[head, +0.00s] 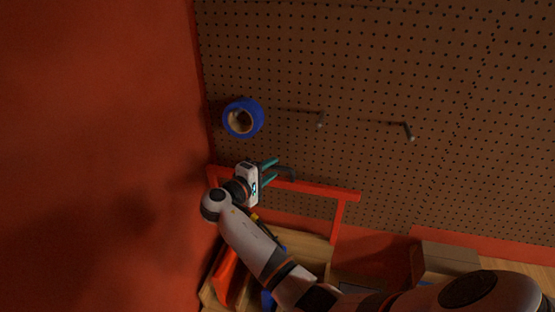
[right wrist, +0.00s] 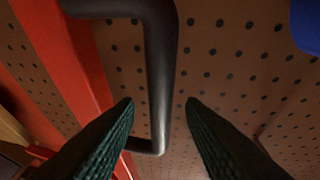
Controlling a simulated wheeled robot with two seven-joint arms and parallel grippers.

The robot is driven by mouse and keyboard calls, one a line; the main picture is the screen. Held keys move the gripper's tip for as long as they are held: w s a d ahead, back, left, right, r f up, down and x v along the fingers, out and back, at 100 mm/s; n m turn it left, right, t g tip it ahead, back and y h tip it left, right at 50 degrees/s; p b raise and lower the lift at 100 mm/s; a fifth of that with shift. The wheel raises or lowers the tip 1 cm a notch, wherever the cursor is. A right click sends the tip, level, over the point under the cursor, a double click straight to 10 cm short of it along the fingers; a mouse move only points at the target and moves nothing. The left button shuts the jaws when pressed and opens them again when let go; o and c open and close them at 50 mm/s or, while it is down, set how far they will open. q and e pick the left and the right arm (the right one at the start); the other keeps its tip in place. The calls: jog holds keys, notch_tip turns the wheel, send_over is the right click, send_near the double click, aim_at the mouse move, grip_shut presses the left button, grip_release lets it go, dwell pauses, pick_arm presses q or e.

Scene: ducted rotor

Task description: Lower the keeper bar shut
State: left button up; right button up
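The keeper bar appears to be the red bar (head: 325,190) that runs across the lower pegboard, with a red leg going down at its right. A black handle (head: 314,172) is fixed to it, and in the right wrist view this handle (right wrist: 161,75) is a C-shaped rod beside the red bar (right wrist: 68,55). My right gripper (head: 277,172) is at the handle's left end. Its teal fingers are open, and the rod shows between the fingertips (right wrist: 160,102) with a gap on each side. The handle's lower end is partly hidden behind a finger. My left gripper is not in view.
Two bare pegs (head: 320,120) (head: 409,132) stick out to the right. A red wall (head: 100,150) stands close on the left. A cardboard-coloured box (head: 449,258) is at the lower right.

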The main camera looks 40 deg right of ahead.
jog(key=shift+p+x, duration=0.4)
jog(key=shift+x, duration=1.45)
grip_shut()
